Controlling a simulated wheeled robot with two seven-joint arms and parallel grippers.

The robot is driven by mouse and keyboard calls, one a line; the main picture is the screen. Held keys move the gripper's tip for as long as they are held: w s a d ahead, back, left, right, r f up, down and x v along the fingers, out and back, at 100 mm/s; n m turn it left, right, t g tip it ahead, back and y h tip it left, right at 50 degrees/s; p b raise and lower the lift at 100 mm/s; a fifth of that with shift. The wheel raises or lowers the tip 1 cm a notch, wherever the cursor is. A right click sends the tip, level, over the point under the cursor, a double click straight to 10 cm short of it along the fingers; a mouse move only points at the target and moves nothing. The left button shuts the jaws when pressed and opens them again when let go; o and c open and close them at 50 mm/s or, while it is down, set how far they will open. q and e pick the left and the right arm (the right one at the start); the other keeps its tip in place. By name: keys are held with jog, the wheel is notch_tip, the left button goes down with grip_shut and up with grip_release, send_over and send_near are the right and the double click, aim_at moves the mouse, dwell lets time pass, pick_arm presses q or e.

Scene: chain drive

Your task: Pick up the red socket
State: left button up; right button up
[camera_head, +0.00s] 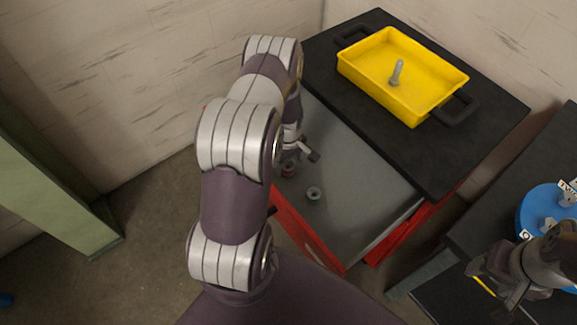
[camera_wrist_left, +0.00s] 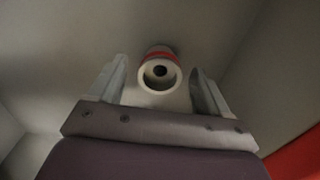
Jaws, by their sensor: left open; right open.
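The red socket (camera_head: 289,170) stands in the open drawer, partly beside my left gripper in the head view. In the left wrist view the socket (camera_wrist_left: 160,54) shows a pale ring end with a dark hole and a red band behind it. My left gripper (camera_head: 303,152) is open, low over the drawer. In the left wrist view its fingers (camera_wrist_left: 158,68) lie on either side of the socket, with gaps visible. I cannot tell how deep the socket sits between them. My right gripper (camera_head: 497,285) is open at the lower right, away from the socket.
A green-banded socket (camera_head: 314,193) stands close by in the grey-floored drawer (camera_head: 365,205) with red sides. A yellow tray (camera_head: 440,72) holding a bolt (camera_head: 396,73) sits on the black cabinet top (camera_head: 430,165). A blue disc (camera_head: 533,205) lies at the right.

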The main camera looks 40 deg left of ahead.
pick_arm(q)
jog(key=shift+a+f, duration=0.1)
jog(key=shift+f, duration=0.75)
jog(key=shift+r, duration=0.1)
jog(key=c, duration=1.2)
